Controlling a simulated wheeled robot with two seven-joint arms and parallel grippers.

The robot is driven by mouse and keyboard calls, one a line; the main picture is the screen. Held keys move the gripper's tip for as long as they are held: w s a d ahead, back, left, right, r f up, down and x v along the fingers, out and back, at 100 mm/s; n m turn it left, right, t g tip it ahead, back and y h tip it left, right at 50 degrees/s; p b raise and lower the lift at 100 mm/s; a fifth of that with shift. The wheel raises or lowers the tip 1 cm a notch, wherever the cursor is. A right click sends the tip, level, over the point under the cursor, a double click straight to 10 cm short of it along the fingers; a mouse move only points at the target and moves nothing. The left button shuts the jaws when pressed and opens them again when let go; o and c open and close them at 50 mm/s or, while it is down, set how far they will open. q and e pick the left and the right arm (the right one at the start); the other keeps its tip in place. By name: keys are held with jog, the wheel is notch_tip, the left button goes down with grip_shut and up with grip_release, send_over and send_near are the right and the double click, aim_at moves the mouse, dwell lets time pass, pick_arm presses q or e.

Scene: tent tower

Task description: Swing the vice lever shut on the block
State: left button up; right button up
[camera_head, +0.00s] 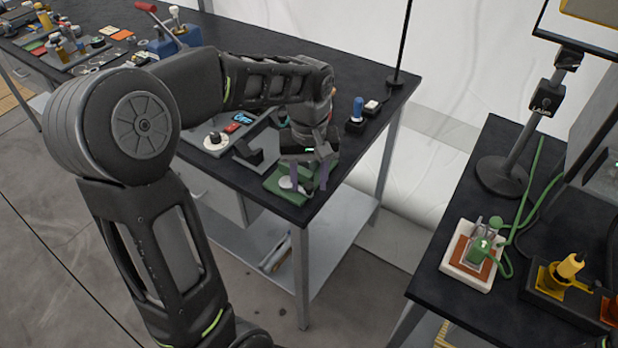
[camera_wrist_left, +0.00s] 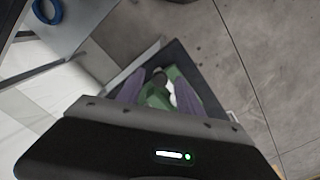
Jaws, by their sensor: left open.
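A blue vice-like device (camera_head: 188,37) stands at the back of the left table, partly hidden behind my arm. Its grey lever has a red handle (camera_head: 146,7) and points up to the left. I cannot make out a block in it. My left gripper (camera_head: 308,187) is open, well away from the lever, pointing down at the table's near corner. A green piece (camera_head: 284,188) with a pale round part lies under its fingers. In the left wrist view the green piece (camera_wrist_left: 157,97) shows between the two purple fingers; contact cannot be told. My right gripper is not in view.
The dark left table (camera_head: 225,168) carries small tools, a white dish with a knob (camera_head: 215,141) and a blue-topped item (camera_head: 357,112). A thin black pole (camera_head: 402,45) rises at its back edge. A second table (camera_head: 425,285) on the right holds a lamp and fixtures.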

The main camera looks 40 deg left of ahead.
pick_arm(q)
jog(key=shift+c, duration=0.2)
grip_shut()
dwell(1.1)
